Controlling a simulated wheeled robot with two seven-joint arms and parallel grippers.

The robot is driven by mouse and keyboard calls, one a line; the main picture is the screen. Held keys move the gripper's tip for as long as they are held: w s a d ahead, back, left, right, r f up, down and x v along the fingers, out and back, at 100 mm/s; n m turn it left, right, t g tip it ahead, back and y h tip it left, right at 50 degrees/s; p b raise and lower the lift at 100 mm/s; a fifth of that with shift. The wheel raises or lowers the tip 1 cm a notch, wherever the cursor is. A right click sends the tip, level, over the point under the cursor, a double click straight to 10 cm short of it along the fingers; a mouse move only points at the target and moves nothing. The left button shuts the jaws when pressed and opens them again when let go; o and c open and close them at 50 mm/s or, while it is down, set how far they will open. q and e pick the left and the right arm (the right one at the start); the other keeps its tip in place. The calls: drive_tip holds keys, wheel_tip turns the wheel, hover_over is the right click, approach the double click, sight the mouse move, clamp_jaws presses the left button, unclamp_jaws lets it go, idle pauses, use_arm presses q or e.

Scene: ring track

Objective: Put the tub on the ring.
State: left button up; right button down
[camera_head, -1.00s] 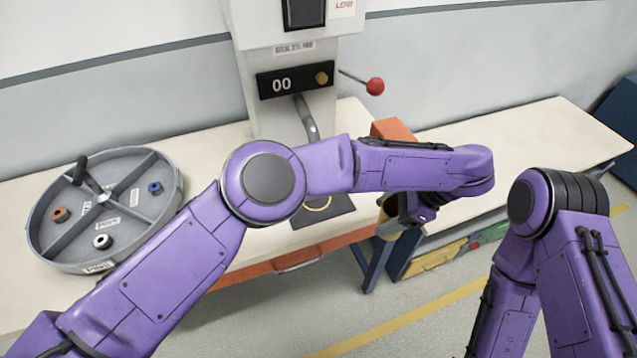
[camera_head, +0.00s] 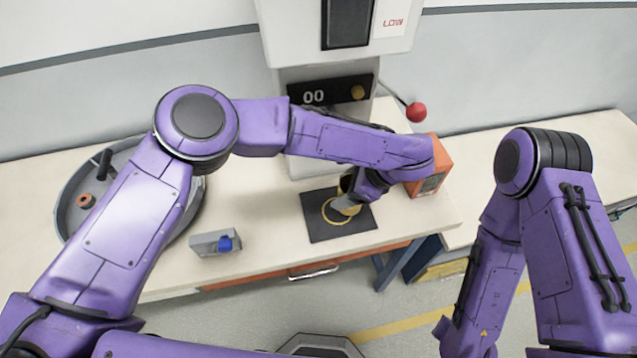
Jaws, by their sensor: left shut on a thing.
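The tub (camera_head: 347,204), a small tan and grey cylinder, is at the black mat under the machine, over the right part of the yellow ring (camera_head: 326,212). My left gripper (camera_head: 349,188) is shut on the tub from above and hides its upper part. The ring's left and front arc shows beside the tub; the rest is hidden. I cannot tell whether the tub touches the mat. My right arm hangs at the right, and its gripper is not in view.
The machine (camera_head: 330,60) with a red-knobbed lever (camera_head: 416,112) stands behind the mat (camera_head: 318,232). An orange box (camera_head: 437,160) is right of it. A grey box with a blue knob (camera_head: 205,243) stands left. A round divided tray (camera_head: 68,205) is partly behind my left arm.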

use_arm(q)
drive_tip(key=shift+w+a+r, duration=0.1)
drive_tip(key=shift+a, duration=0.6)
drive_tip(key=shift+a+r+p, duration=0.15)
drive_tip(key=shift+a+p, duration=0.25)
drive_tip(key=shift+a, duration=0.15)
wheel_tip(320, 180, down, 4)
drive_tip(key=shift+b, duration=1.2)
drive_tip(key=shift+w, duration=0.15)
drive_tip(key=shift+d, duration=0.1)
